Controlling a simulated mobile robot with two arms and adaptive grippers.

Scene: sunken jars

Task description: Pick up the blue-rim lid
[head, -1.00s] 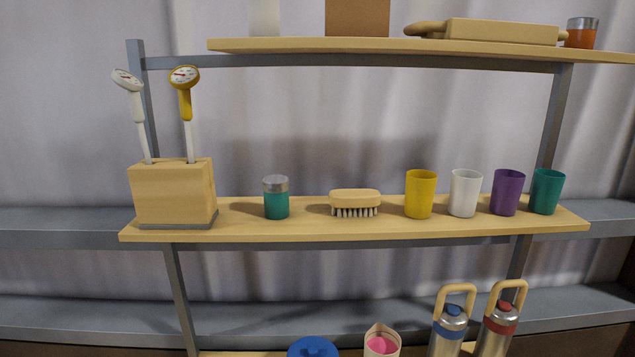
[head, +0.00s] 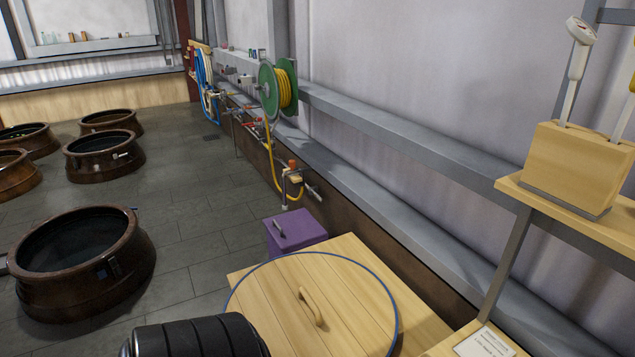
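The blue-rim lid (head: 350,298) is a large round wooden lid with a thin blue edge and a wooden bar handle (head: 311,306) on top. It lies flat on a light wooden surface (head: 412,311) at the bottom middle of the head view. Its lower part is cut off by the picture edge, and a black ribbed cylinder (head: 195,340) stands in front of its lower left. Neither of my grippers shows.
A purple box (head: 296,231) stands just behind the lid. A large brown sunken jar (head: 82,266) is open at the left, with several more beyond. A shelf with a wooden block (head: 578,168) is at the right.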

